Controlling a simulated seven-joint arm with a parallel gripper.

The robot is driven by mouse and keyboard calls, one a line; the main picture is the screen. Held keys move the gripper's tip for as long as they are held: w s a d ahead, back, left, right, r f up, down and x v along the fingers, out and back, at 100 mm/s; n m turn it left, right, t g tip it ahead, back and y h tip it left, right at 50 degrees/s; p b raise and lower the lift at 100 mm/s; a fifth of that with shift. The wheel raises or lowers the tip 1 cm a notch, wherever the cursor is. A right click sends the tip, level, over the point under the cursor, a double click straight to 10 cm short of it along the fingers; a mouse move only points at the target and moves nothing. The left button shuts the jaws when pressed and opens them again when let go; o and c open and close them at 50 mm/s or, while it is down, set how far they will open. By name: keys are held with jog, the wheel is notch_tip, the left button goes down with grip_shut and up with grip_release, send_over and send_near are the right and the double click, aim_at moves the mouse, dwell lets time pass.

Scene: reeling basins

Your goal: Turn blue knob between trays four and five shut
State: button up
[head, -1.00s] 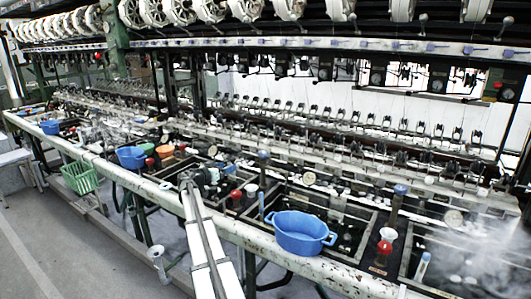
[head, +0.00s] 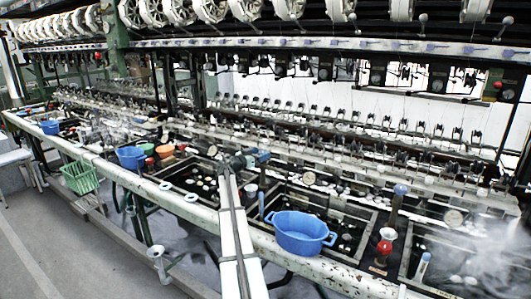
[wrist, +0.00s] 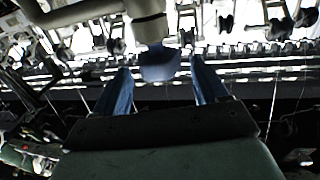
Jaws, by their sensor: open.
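A blue knob (wrist: 160,65) on a pale post shows in the wrist view, between the tips of my blue fingers. My gripper (wrist: 161,78) is open, with one finger on each side of the knob and gaps on both sides. In the head view my gripper (head: 258,156) is at the post between two dark trays and largely hides the knob there. A second blue knob (head: 401,189) tops a post further right. I cannot tell the tray numbers from these views.
A blue tub (head: 298,232) sits on the front rail, right of my arm. A white funnel-like cup (head: 251,190) is close below my gripper. A red knob (head: 384,247) and rising steam (head: 485,250) are at the right. Reeling fittings line the back.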

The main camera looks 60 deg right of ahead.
aim_at(265, 151)
jog(key=shift+s+d, duration=0.2)
jog(key=shift+d, duration=0.9)
jog(key=shift+s+d, duration=0.15)
jog(key=shift+d, duration=0.95)
jog(key=c, duration=1)
jog(key=shift+o, duration=0.2)
jog(key=shift+m+g, duration=0.3)
jog(key=shift+g, duration=0.1)
jog(key=m+g+y, duration=0.1)
jog(key=m+g, duration=0.1)
jog(key=g, duration=0.1)
jog(key=shift+g, duration=0.3)
jog(key=shift+s+a+m+g+y, duration=0.15)
jog(key=shift+s+m+g+y, duration=0.1)
jog(key=shift+m+g+y, duration=0.95)
jog(key=shift+s+a+m+g+y, duration=0.1)
jog(key=shift+s+m+g+y, duration=0.1)
jog(key=shift+m+g+y, duration=0.95)
jog(key=shift+g+h, duration=0.25)
jog(key=shift+g, duration=0.1)
jog(key=o, duration=1)
jog(key=shift+c, duration=0.2)
